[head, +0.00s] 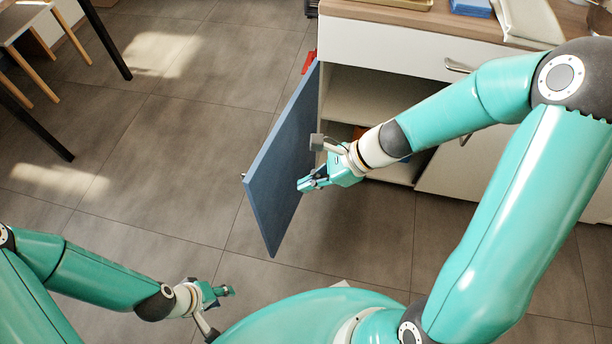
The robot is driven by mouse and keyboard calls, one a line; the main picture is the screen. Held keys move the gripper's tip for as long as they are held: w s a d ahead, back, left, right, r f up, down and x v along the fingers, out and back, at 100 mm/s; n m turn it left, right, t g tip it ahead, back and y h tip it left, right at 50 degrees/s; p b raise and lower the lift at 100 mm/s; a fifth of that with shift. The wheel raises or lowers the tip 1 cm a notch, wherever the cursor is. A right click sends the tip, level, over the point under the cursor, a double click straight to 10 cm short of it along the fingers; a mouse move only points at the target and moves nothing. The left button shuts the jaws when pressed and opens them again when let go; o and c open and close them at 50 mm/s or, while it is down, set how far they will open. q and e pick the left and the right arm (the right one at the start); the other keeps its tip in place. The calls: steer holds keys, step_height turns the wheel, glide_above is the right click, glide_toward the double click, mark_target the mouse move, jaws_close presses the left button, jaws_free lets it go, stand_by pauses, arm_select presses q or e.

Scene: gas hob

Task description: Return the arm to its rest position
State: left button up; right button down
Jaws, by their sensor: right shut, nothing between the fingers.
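My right gripper (306,184) is shut and empty. It hangs in front of the open cabinet, next to the inner side of the blue door (276,165), and I cannot tell whether it touches the door. My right arm reaches in from the right side, bent at the elbow. My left gripper (229,291) is low in the picture, over the floor and away from the cabinet. It is small here, and I cannot tell whether its fingers are open or shut.
The cabinet (372,95) has a shelf, and its door stands open into the room. A drawer front with a handle (458,66) is above. The worktop (425,20) holds a cloth and a blue item. A table and stool legs are at the upper left. The tiled floor (165,165) is clear.

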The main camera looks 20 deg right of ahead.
steer(key=s+d+r+p, duration=0.3)
steer(key=s+d+r, duration=0.2)
steer(key=r, duration=0.2)
steer(key=s+a+f+n+g, duration=0.4)
steer(key=s+a+f+g, duration=0.25)
steer(key=a+f, duration=0.4)
steer(key=s+d+f+n+t+h, duration=0.1)
steer(key=s+f+n+h, duration=0.1)
steer(key=f+n, duration=0.45)
steer(key=s+d+f+n+h, duration=0.1)
steer(key=s+f+n+h, duration=0.1)
steer(key=f+n, duration=0.45)
steer(key=w+n+t, duration=0.3)
steer(key=w, duration=0.2)
step_height(320, 180, up, 13)
steer(key=p, duration=1.3)
